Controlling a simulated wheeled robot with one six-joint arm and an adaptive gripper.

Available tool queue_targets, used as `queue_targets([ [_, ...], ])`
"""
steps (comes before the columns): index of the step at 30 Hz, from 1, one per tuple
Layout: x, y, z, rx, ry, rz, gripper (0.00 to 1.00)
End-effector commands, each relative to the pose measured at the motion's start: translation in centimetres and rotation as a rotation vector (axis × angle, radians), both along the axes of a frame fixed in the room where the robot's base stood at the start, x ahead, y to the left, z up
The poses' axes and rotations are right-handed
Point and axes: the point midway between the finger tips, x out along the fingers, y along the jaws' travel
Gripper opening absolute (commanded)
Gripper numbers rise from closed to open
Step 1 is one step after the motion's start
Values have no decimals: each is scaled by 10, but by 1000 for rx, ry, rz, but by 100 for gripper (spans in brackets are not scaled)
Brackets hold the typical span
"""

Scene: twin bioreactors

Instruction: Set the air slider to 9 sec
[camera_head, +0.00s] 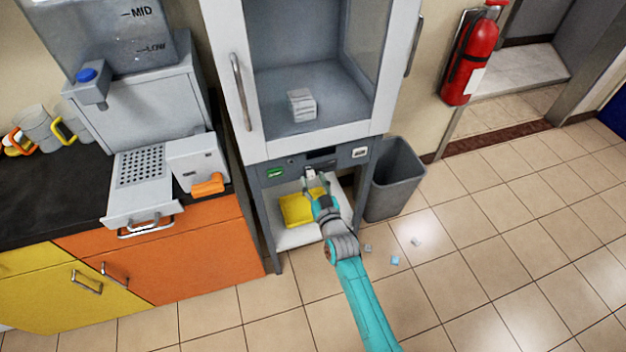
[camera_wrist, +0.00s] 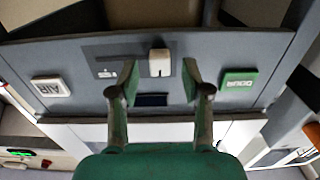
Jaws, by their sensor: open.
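The slider's white knob (camera_wrist: 159,62) sits in a dark track on a grey control panel (camera_wrist: 225,52), upside down in the wrist view. The knob also shows in the head view (camera_head: 310,173). My gripper (camera_wrist: 160,82) is open, its two fingers on either side of the knob's line, tips close to it. I cannot tell whether they touch it. A white button marked AIR (camera_wrist: 50,87) is at the panel's left in the wrist view. A small label (camera_wrist: 107,69) near the track is too small to read. In the head view my gripper (camera_head: 316,192) is just in front of the panel.
A green button (camera_wrist: 239,83) is at the panel's other end. The glass-fronted cabinet (camera_head: 235,75) stands above the panel; a yellow item (camera_head: 297,210) lies on the shelf below. A grey bin (camera_head: 395,180) stands to the right. Small cubes lie on the open floor.

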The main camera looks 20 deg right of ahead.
Motion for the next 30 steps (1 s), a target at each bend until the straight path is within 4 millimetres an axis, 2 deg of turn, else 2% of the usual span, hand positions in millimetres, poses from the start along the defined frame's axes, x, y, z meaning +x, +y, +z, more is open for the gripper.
queue_targets([
  [4, 8, 0, 0, 1, 0, 0, 48],
  [13, 9, 0, 0, 0, 0, 0, 48],
  [14, 9, 0, 0, 0, 0, 0, 43],
  [19, 9, 0, 0, 0, 0, 0, 0],
  [30, 9, 0, 0, 0, 0, 0, 0],
])
